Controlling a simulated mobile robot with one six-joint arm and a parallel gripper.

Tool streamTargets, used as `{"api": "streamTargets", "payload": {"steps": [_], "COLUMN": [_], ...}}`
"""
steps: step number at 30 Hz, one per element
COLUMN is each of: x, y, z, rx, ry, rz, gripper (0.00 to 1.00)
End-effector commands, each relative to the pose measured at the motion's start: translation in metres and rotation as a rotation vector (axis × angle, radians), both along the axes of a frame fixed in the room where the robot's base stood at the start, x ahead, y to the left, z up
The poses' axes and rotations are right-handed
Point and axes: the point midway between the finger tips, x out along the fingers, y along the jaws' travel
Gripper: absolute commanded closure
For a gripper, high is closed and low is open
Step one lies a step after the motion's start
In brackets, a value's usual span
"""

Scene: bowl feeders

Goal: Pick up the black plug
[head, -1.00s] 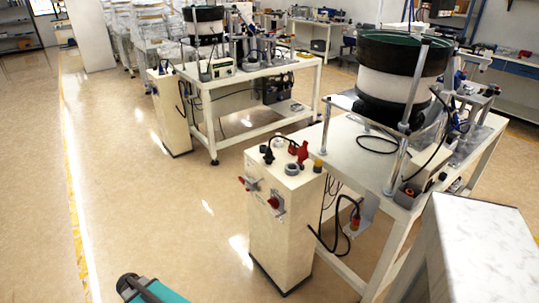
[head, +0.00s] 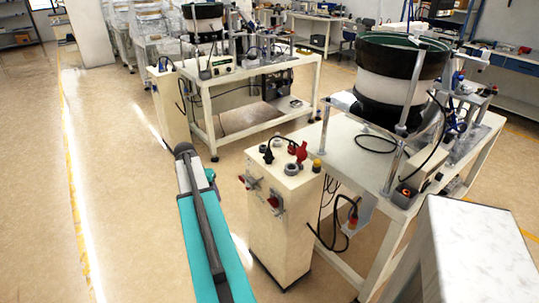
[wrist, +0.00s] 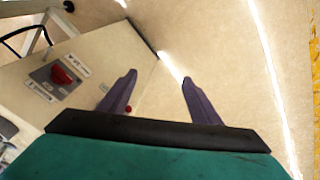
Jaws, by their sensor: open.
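The black plug (head: 268,156) stands on top of the cream cabinet (head: 280,225) in the head view, near its back left, with a black cable arching from it. I cannot make out the plug in the wrist view. My gripper (wrist: 158,79) shows in the wrist view with its two purple fingers spread and nothing seen between them. The cabinet side and floor lie beyond the fingers. In the head view, my teal arm reaches up from the bottom, left of the cabinet; its dark far end is level with the cabinet top in the picture, apart from the plug.
A red plug (head: 301,152), a grey ring-shaped socket (head: 291,169) and a yellow-topped part (head: 316,165) are also on or by the cabinet top. A red switch (wrist: 62,75) sits on the cabinet side. A bowl feeder table (head: 350,155) stands right. The floor (head: 110,200) at left is clear.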

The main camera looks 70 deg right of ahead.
Motion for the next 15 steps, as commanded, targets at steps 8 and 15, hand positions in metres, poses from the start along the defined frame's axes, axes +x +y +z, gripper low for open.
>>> {"api": "streamTargets", "payload": {"steps": [8, 15], "x": [-0.065, -0.130], "y": [-0.108, -0.169], "z": [0.111, 0.191], "rx": [-0.110, -0.189], "ry": [-0.059, -0.095], "rz": [-0.247, -0.424], "gripper": [0.42, 0.42]}}
